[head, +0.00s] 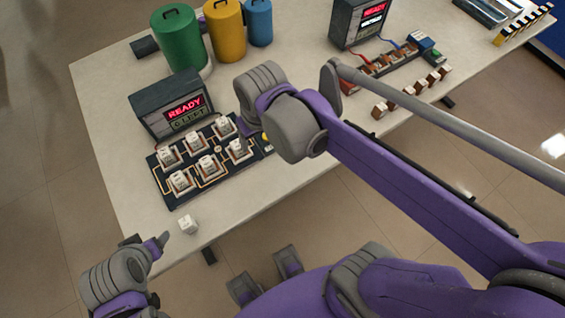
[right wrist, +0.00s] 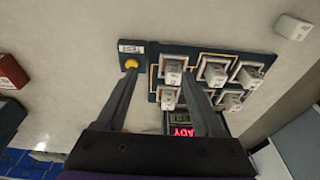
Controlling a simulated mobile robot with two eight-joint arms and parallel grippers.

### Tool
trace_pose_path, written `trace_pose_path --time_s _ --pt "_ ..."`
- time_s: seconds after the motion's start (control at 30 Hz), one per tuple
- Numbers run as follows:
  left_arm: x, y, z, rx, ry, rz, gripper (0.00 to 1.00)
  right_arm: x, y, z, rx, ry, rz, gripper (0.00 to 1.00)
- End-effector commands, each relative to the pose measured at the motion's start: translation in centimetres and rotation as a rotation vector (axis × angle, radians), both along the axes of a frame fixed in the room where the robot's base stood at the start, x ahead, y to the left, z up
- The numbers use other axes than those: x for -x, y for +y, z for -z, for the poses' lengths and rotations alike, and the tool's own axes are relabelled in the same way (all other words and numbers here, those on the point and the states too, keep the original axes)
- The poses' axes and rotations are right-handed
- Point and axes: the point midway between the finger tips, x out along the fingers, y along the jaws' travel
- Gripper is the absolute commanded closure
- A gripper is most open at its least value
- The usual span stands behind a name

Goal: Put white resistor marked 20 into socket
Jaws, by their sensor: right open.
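A loose white block (head: 188,224) lies on the table near its front edge, apart from the dark socket board (head: 164,192); it also shows in the right wrist view (right wrist: 292,27). Its marking is too small to read. The board carries several white blocks, among them a front-left one (head: 180,182) and a back-right one (head: 224,126). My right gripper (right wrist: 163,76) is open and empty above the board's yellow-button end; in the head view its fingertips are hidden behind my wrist. My left gripper (head: 148,240) is at the lower left, left of the loose block, fingers apart and empty.
A box with a red READY display (head: 170,105) stands behind the board. Green (head: 178,40), yellow (head: 224,30) and blue (head: 258,22) canisters stand at the back. A second display box (head: 358,22) and wired board (head: 385,62) are at right. Table around the loose block is clear.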

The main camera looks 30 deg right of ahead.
Motion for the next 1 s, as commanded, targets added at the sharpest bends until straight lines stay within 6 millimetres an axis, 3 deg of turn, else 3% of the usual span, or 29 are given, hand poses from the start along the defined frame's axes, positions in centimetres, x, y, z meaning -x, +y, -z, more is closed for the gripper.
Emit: trace_pose_path --time_s 0.03,0.1,0.3,0.43,1.0 --pt "0.0 0.0 0.0 0.000 0.000 0.000 0.31 1.9 -0.8 1.0 0.000 -0.042 0.008 0.31" --pt "0.0 0.0 0.0 0.000 0.000 0.000 0.31 3.8 -1.6 2.2 0.001 -0.102 0.012 0.31" --pt "0.0 0.0 0.0 0.000 0.000 0.000 0.31 7.4 -2.8 5.1 0.009 -0.222 0.020 0.31" --pt "0.0 0.0 0.0 0.000 0.000 0.000 0.31 8.2 -3.1 5.9 0.012 -0.251 0.023 0.31" --pt "0.0 0.0 0.0 0.000 0.000 0.000 0.31 8.2 -3.1 5.9 0.013 -0.253 0.022 0.31"
